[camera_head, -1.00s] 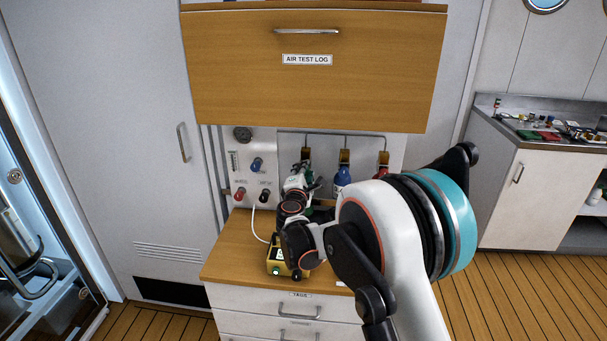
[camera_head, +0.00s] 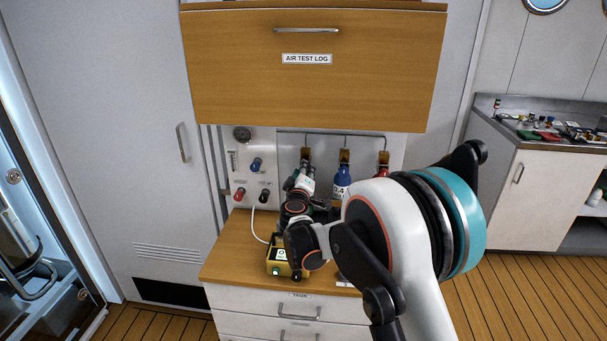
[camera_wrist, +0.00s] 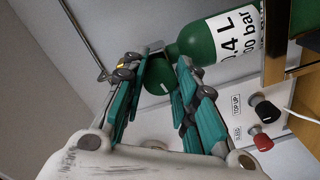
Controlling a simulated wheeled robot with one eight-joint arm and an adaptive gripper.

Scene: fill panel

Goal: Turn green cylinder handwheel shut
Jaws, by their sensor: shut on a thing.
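In the wrist view the green cylinder (camera_wrist: 225,45) lies across the upper right, with a white label reading "0.4 L" and "bar". Its small green handwheel (camera_wrist: 158,77) is at the left end, between my fingertips. My gripper (camera_wrist: 160,68), with teal-padded fingers, is shut on the handwheel from both sides. In the head view my gripper (camera_head: 303,181) is at the left of the cylinder row, in front of the green cylinder. My arm hides most of that cylinder and the handwheel there.
A blue cylinder (camera_head: 342,178) stands just right of my gripper, with a red-topped one (camera_head: 383,166) beyond it. Knobs sit on the white panel (camera_head: 247,193) to the left. A yellow box (camera_head: 277,262) is on the wooden counter below. A wooden cabinet (camera_head: 310,95) overhangs.

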